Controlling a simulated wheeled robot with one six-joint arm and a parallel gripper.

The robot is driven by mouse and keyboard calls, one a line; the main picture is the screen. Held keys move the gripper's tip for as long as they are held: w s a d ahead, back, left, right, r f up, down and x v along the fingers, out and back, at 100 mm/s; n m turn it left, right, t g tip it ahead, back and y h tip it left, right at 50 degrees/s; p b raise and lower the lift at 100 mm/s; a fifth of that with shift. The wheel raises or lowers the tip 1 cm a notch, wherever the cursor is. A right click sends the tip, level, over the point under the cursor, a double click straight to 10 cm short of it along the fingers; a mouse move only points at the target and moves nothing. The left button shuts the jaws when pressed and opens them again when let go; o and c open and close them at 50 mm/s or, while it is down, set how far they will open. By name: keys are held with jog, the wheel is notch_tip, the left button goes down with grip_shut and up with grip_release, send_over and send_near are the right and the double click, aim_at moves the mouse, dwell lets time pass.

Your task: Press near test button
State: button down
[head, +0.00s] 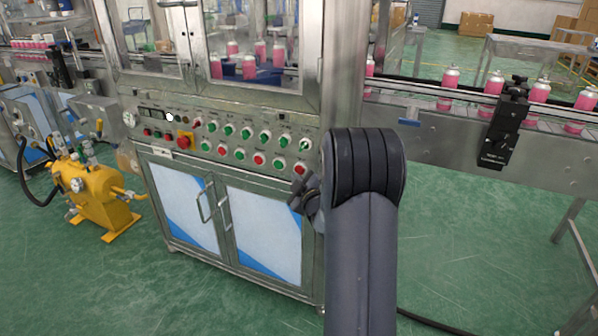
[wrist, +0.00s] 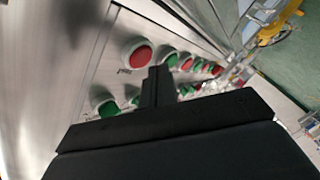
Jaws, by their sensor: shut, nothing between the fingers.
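The crimping machine's control panel (head: 225,124) carries rows of green and red push buttons. At its right end are a green button (head: 304,146) and, below it, a red button (head: 299,169). In the wrist view a red button (wrist: 139,56) and a green button (wrist: 103,100) are closest, with more trailing off to the right. Labels are too small to read, so I cannot tell which is the test button. My gripper (wrist: 158,72) is shut and empty, its fingers pointing at the panel; contact cannot be judged. In the head view it is partly hidden by my arm.
A large red knob (head: 184,141) sits left on the panel. Cabinet doors with handles (head: 207,202) are below. A conveyor (head: 425,101) with pink cans runs right, and a black sensor bracket (head: 504,125) is fixed on it. A yellow pump (head: 95,192) stands left. Green floor is open in front.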

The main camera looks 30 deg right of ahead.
jog(key=shift+w+d+b, duration=0.25)
jog(key=shift+d+b, duration=0.05)
jog(key=shift+d, duration=0.05)
jog(key=shift+w+d, duration=0.25)
jog(key=shift+d, duration=0.05)
dwell(0.8)
jog(key=shift+a, duration=0.1)
jog(key=shift+s+a+b, duration=0.5)
jog(key=shift+a+b, duration=0.05)
jog(key=shift+b, duration=0.15)
jog(key=s+a+b, duration=0.1)
jog(key=a, duration=0.1)
jog(key=s+a+b, duration=0.1)
jog(key=s+a, duration=0.1)
jog(key=shift+b, duration=0.4)
